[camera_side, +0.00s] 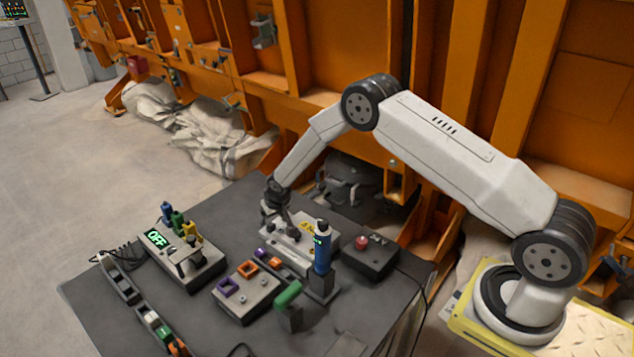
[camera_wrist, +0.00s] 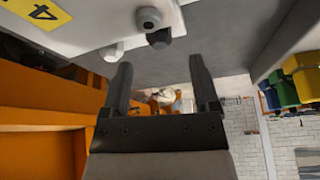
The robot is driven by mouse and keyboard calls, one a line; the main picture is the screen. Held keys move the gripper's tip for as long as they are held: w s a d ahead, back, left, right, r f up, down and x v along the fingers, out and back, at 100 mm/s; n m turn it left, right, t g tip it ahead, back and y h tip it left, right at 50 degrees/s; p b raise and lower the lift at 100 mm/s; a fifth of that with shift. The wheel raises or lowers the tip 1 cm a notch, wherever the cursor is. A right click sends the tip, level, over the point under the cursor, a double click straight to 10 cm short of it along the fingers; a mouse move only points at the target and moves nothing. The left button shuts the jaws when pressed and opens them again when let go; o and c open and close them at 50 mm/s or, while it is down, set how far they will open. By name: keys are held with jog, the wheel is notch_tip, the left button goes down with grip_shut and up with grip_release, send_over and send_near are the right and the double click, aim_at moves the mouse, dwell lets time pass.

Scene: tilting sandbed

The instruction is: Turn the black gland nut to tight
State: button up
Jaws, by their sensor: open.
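A grey box with a yellow label (camera_wrist: 38,13) fills the top of the wrist view. On its edge are a black faceted nut (camera_wrist: 159,38), which looks like the gland nut, a pale faceted nut (camera_wrist: 113,52) to its left, and a grey round fitting (camera_wrist: 149,17) above. My gripper (camera_wrist: 160,64) is open and empty; the black nut lies just beyond its fingertips, between their lines and apart from them. In the side view my gripper (camera_side: 281,228) is at the left end of the grey box (camera_side: 308,245); I cannot make out the nut there. The nut's tightness cannot be told.
On the dark table (camera_side: 225,217) stand a blue bottle-like tool (camera_side: 322,250) in a holder, a box with a red button (camera_side: 362,242), an OFF-display box (camera_side: 185,262), a box with square sockets (camera_side: 245,292) and a green-handled item (camera_side: 288,294). The table's back left is clear.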

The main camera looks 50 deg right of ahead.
aim_at(270, 224)
jog(key=shift+x, duration=2)
grip_shut()
